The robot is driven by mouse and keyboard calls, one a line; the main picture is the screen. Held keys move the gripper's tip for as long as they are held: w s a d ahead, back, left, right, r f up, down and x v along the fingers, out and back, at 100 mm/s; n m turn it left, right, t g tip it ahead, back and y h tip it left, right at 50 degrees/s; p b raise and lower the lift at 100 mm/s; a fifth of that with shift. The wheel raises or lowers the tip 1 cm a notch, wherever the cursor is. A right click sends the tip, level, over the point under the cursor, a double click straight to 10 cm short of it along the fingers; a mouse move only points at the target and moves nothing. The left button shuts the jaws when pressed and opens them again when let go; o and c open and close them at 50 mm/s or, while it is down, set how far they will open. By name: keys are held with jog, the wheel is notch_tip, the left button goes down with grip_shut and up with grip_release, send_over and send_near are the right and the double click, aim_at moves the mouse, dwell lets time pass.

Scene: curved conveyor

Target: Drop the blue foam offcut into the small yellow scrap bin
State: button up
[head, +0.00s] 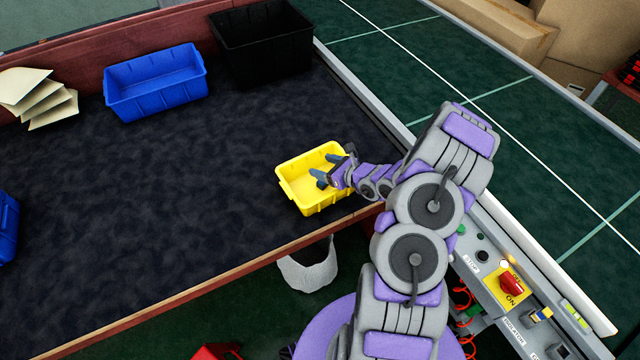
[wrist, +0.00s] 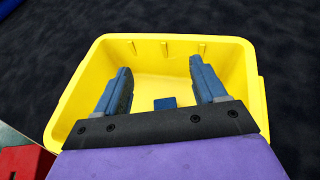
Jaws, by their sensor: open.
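The small yellow scrap bin (head: 292,185) stands near the front edge of the dark table in the head view. It fills much of the wrist view (wrist: 82,98). My gripper (head: 319,169) is over the bin with its fingers spread and pointing into it; the two fingers also show in the wrist view (wrist: 160,68). A small blue piece, seemingly the foam offcut (wrist: 165,103), shows between the fingers against the bin's floor, apart from both fingers. Its lower part is hidden by my gripper's dark palm. I cannot make the offcut out in the head view.
A blue bin (head: 155,88) and a black bin (head: 262,45) stand along the table's back. Cream sheets (head: 38,98) lie at the back left. Another blue container (head: 5,228) is at the left edge. A green conveyor and a control panel (head: 510,285) are at right. The table's middle is clear.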

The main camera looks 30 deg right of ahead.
jog(key=shift+d, duration=0.2)
jog(key=shift+s+d, duration=0.1)
jog(key=p+v, duration=0.3)
jog(key=v, duration=1.4)
jog(key=shift+p, duration=0.4)
